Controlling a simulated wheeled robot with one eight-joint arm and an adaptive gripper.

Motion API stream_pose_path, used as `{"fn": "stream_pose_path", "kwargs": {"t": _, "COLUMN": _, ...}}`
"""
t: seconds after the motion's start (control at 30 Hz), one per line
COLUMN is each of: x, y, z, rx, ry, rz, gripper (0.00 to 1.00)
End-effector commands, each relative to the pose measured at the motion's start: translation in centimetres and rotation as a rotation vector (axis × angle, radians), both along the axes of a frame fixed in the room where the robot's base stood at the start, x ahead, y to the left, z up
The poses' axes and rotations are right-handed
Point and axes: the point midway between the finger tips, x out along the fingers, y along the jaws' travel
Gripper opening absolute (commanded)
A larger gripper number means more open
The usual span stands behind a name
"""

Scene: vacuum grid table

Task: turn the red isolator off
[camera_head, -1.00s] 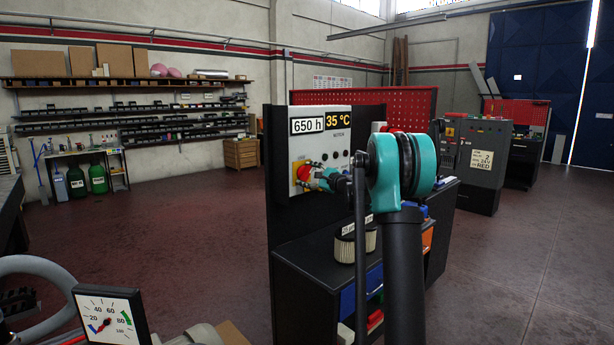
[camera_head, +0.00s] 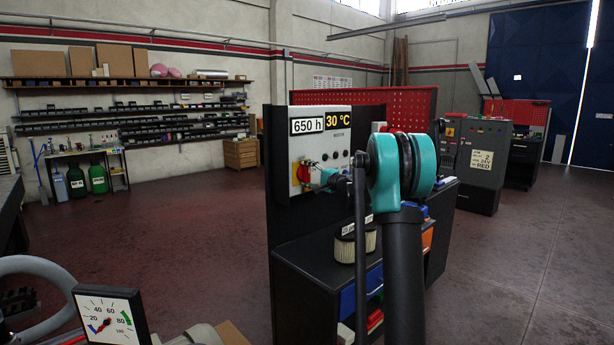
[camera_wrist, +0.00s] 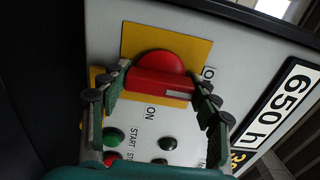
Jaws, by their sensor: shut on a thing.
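The red isolator (camera_wrist: 158,66) is a round knob with a raised bar handle on a yellow plate (camera_wrist: 138,36). In the wrist view my gripper (camera_wrist: 161,82) has one finger at each end of the bar and is shut on it. A white mark on the bar lies toward its right end, near a partly hidden label beginning with "O". An "ON" label (camera_wrist: 151,111) is below the bar. In the head view the isolator (camera_head: 298,172) shows at the panel's left, partly hidden by my gripper (camera_head: 312,180).
The upright panel (camera_head: 341,130) carries displays reading 650 h and 30 °C. A ribbed filter (camera_head: 354,246) stands on the bench below. A dial gauge (camera_head: 110,316) is at the front left.

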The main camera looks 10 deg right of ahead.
Motion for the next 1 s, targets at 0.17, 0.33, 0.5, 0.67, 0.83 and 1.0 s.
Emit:
{"fn": "stream_pose_path", "kwargs": {"t": 0.17, "x": -0.06, "y": 0.09, "z": -0.06, "rx": -0.014, "ry": -0.009, "rz": 0.002, "gripper": 0.33}}
{"fn": "stream_pose_path", "kwargs": {"t": 0.33, "x": -0.06, "y": 0.09, "z": -0.07, "rx": -0.015, "ry": -0.01, "rz": 0.002, "gripper": 0.33}}
{"fn": "stream_pose_path", "kwargs": {"t": 0.5, "x": -0.06, "y": 0.1, "z": -0.08, "rx": -0.015, "ry": -0.01, "rz": 0.002, "gripper": 0.62}}
{"fn": "stream_pose_path", "kwargs": {"t": 0.67, "x": -0.04, "y": 0.08, "z": -0.06, "rx": -0.014, "ry": -0.009, "rz": 0.002, "gripper": 0.82}}
{"fn": "stream_pose_path", "kwargs": {"t": 0.83, "x": -0.03, "y": 0.04, "z": -0.04, "rx": -0.014, "ry": -0.009, "rz": 0.001, "gripper": 0.83}}
{"fn": "stream_pose_path", "kwargs": {"t": 1.0, "x": -0.12, "y": -0.06, "z": -0.03, "rx": -0.014, "ry": -0.009, "rz": 0.0, "gripper": 0.83}}
